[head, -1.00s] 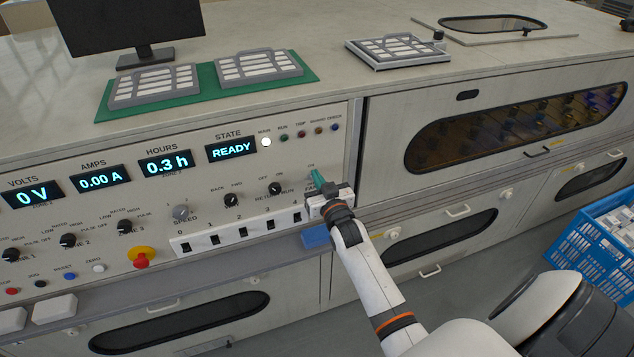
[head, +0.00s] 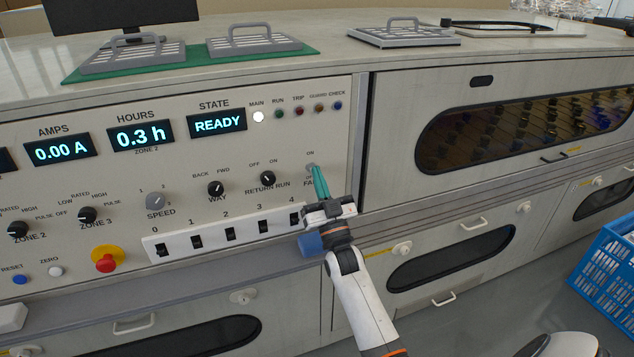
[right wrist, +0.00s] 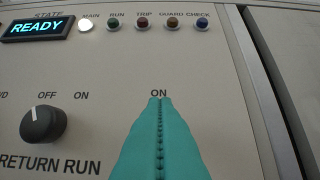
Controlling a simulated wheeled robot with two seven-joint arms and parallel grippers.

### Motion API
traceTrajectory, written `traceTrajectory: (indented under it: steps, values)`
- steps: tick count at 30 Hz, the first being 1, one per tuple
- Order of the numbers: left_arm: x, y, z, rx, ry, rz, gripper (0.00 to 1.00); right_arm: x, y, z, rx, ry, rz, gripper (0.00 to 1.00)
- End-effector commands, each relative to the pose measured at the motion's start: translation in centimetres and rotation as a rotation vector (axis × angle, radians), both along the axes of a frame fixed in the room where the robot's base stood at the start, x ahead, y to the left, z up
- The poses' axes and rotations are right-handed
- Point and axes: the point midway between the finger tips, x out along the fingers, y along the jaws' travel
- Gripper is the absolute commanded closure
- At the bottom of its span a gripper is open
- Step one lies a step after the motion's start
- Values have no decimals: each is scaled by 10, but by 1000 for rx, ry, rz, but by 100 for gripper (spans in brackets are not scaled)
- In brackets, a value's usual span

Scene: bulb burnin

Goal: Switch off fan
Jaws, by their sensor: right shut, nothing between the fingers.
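The fan switch (head: 311,168) is on the grey control panel (head: 215,85), at its right end, between the labels ON above and FAN below. My right gripper (head: 317,172) has its teal fingers shut and empty, with the tips at the switch. In the right wrist view, the closed fingers (right wrist: 160,110) point up to just below the ON label and hide the switch lever. I cannot tell whether the tips touch it or which way it is set. My left gripper is not in view.
The white rocker switch strip (head: 213,239) runs below. The STATE display (head: 217,122) reads READY, and the MAIN lamp (head: 258,116) is lit white. A blue crate (head: 606,264) stands at the right.

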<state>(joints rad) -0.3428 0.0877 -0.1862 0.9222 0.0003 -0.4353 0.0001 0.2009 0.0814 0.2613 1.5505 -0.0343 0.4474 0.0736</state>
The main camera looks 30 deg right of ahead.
Motion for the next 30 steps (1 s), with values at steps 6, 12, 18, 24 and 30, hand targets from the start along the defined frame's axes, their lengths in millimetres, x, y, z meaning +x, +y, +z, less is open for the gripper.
traceTrajectory:
  steps: [6,12,18,24,30]
  values:
    - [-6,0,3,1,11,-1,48,-1,0,3,1,6,0,100]
    - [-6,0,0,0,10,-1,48,-20,5,-14,3,11,0,100]
    - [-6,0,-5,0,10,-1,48,-54,13,-41,3,11,-1,100]
    - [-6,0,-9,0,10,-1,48,-80,19,-62,3,9,-1,100]
    - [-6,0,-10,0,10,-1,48,-92,22,-69,1,6,0,100]
